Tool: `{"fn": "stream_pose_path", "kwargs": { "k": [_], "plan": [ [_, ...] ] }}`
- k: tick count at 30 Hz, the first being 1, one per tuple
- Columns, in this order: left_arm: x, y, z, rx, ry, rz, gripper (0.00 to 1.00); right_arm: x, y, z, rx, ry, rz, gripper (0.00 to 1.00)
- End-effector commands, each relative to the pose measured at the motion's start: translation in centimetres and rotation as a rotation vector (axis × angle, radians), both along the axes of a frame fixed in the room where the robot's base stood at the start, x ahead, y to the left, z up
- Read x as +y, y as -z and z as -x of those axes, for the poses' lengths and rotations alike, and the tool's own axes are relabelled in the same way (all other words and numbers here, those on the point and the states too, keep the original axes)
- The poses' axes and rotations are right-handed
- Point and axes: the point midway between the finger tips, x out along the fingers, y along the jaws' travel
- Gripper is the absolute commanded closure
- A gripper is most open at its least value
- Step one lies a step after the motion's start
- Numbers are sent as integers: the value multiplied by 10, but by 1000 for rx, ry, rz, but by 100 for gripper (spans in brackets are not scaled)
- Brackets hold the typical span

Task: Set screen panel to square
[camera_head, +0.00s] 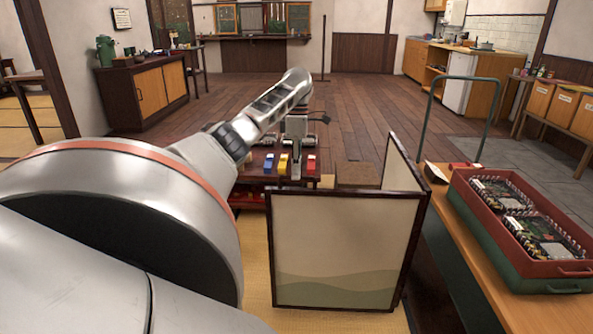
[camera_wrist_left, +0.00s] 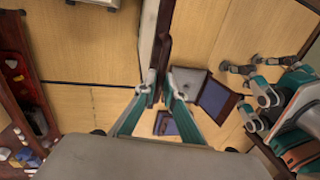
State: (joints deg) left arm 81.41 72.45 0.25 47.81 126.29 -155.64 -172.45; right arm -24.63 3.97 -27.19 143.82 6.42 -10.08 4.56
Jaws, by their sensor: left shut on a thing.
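The folding screen has a front panel (camera_head: 345,240) with a cream face, dark frame and green wave pattern. Its second panel (camera_head: 407,195) stands at an angle from the front panel's right edge. My left gripper (camera_head: 296,176) is at the front panel's top edge, near its left corner, and partly hidden behind it. In the left wrist view, the teal fingers of my left gripper (camera_wrist_left: 161,84) are shut on the dark panel edge (camera_wrist_left: 163,45).
A wooden bench (camera_head: 475,235) at the right holds a red and green crate (camera_head: 500,262) of circuit boards. Behind the screen is a low table (camera_head: 255,180) with blue, yellow and red items. Tatami lies around the screen; wooden floor (camera_head: 350,115) beyond is open.

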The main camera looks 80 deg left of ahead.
Motion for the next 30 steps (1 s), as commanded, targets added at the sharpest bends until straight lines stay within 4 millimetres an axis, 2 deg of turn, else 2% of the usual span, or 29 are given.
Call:
{"fn": "stream_pose_path", "kwargs": {
  "k": [1, 3, 17, 30],
  "plan": [
    [4, -9, 0, -12, -3, -16, 88, 0, -1, -1, -2, 0, 0, 68],
    [4, -9, 0, -12, -3, -15, 74, 0, -1, 0, -2, -1, 1, 68],
    [3, -9, -1, -8, -3, -8, 74, 1, 0, 0, 0, -2, 1, 68],
    [9, -41, -4, -12, -3, -7, 74, 0, 0, 0, 0, -1, 2, 68]
  ]
}}
